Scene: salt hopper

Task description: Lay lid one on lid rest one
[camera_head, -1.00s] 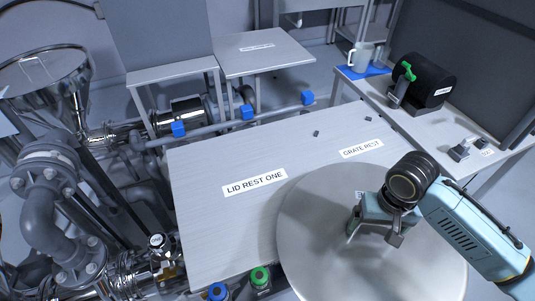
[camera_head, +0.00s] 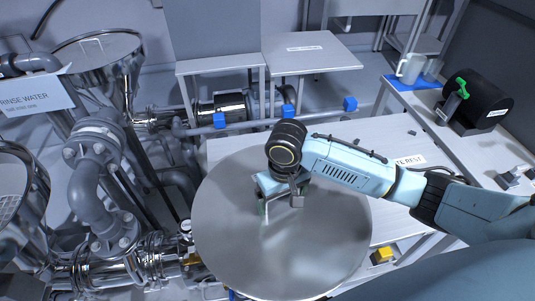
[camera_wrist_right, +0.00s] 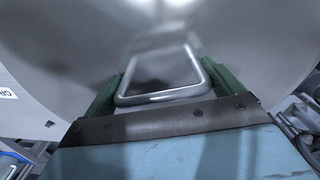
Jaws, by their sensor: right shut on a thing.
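Lid one is the large round metal disc (camera_head: 235,245). My right gripper (camera_head: 281,203) is shut on its bar handle, which shows between the green fingers in the wrist view (camera_wrist_right: 165,97). The lid is over the left part of the pale table (camera_head: 222,150). It covers the area where the lid rest one label was seen, so that label is hidden. I cannot tell whether the lid touches the table or hangs above it. My left gripper is not in view.
The grate rest label (camera_head: 411,160) is partly hidden behind my right arm. Pipes and a steel hopper (camera_head: 95,55) stand close on the left. A motor-like black drum (camera_head: 480,100), a mug (camera_head: 410,68) and a blue mat (camera_head: 400,84) are on the right bench.

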